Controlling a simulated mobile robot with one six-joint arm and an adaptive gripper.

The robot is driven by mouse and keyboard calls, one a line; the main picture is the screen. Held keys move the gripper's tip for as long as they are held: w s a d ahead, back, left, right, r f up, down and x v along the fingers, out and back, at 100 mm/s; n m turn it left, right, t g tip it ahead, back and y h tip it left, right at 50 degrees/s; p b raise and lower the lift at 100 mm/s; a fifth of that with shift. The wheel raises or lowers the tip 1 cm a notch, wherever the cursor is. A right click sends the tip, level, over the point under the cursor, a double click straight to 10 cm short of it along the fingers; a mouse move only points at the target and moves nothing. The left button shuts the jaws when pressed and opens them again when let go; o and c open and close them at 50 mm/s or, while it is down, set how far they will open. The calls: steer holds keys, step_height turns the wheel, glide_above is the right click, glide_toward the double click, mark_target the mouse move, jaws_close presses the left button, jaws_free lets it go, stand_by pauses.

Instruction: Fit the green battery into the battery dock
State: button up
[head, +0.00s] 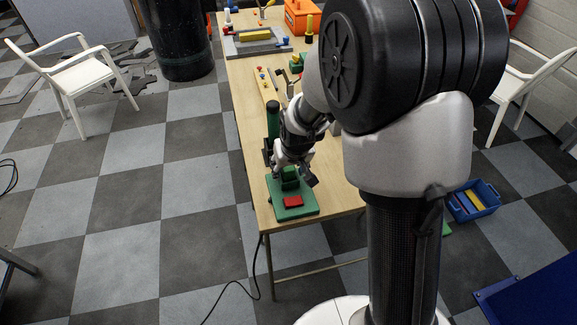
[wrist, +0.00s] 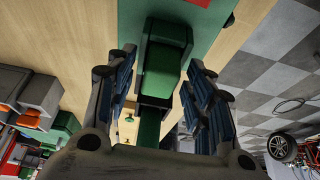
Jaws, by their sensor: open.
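The green battery (wrist: 166,65) shows in the wrist view as a green block between the two fingers of my gripper (wrist: 162,80), which are open with a gap on both sides. In the head view the battery (head: 289,174) is partly hidden by my gripper (head: 296,171) at the near end of the table. It is at the back part of a green plate with a red patch (head: 293,202), which looks like the battery dock (head: 308,208). Dark green walls stand beside the battery in the wrist view. I cannot tell how deep it sits.
A dark green cylinder (head: 272,118) stands upright on the table (head: 241,95) just behind my gripper. Farther back are a grey tray (head: 232,47) and an orange box (head: 300,15). A blue crate (head: 474,203) is on the floor at right.

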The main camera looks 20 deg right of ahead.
steer(key=shift+r, duration=0.1)
steer(key=shift+r, duration=0.35)
steer(key=p+v, duration=0.3)
steer(key=v, duration=0.8)
steer(key=shift+s+r+p, duration=0.15)
steer(key=shift+r+p, duration=0.05)
steer(key=shift+p, duration=0.15)
